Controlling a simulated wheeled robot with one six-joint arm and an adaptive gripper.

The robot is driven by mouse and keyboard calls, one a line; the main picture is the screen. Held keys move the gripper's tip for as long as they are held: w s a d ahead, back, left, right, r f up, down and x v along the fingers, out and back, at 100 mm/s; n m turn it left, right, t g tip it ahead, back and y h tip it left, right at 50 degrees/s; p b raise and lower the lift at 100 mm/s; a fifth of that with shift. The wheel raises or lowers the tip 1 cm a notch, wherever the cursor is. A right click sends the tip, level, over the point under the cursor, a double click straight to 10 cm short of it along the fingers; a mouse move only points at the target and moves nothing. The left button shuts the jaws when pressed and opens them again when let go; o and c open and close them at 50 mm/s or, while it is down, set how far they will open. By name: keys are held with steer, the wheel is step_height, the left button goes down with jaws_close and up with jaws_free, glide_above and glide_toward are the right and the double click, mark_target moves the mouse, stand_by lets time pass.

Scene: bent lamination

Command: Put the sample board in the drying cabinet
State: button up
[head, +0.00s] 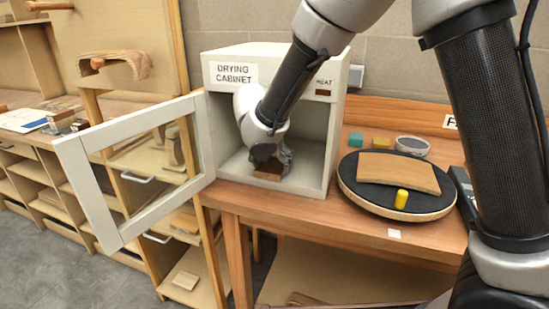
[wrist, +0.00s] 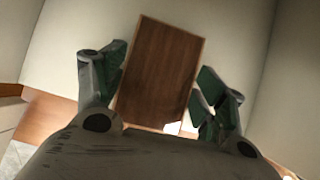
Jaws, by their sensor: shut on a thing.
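The white drying cabinet (head: 211,88) stands on the wooden table with its framed glass door (head: 85,188) swung wide open to the left. My arm reaches in through the open front. My gripper (head: 273,158) is inside, low over the cabinet floor, shut on a dark brown sample board (head: 270,171). In the wrist view the board (wrist: 158,70) lies between the two fingers (wrist: 160,82), with the pale cabinet interior around it. I cannot tell whether the board touches the floor. My gripper partly hides it in the head view.
Right of the cabinet, a round black-topped turntable (head: 357,196) carries a curved wooden sheet (head: 398,170) and a yellow cylinder (head: 401,199). Behind it are a teal block (head: 356,140), a yellow block (head: 381,143) and a round tin (head: 412,145). Shelving with drawers stands at left.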

mark_target(271, 165)
steer(key=shift+w+d, duration=0.2)
steer(key=shift+w, duration=0.4)
steer(key=shift+w+d, duration=0.2)
steer(key=shift+w, duration=0.4)
steer(key=shift+s+f, duration=0.1)
steer(key=shift+f, duration=0.15)
steer(key=o, duration=1.3)
steer(key=shift+r, duration=0.1)
steer(key=v, duration=0.5)
steer(key=shift+s+a+r, duration=0.1)
steer(key=shift+a+r, duration=0.1)
steer(key=shift+r, duration=0.05)
steer(key=s+a, duration=0.1)
steer(key=s, duration=0.2)
steer(key=s+a, duration=0.1)
steer(key=s, duration=0.3)
steer(key=s+a, duration=0.1)
steer(key=s, duration=0.3)
steer(key=shift+s+a+f, duration=0.15)
steer(key=shift+f, duration=0.05)
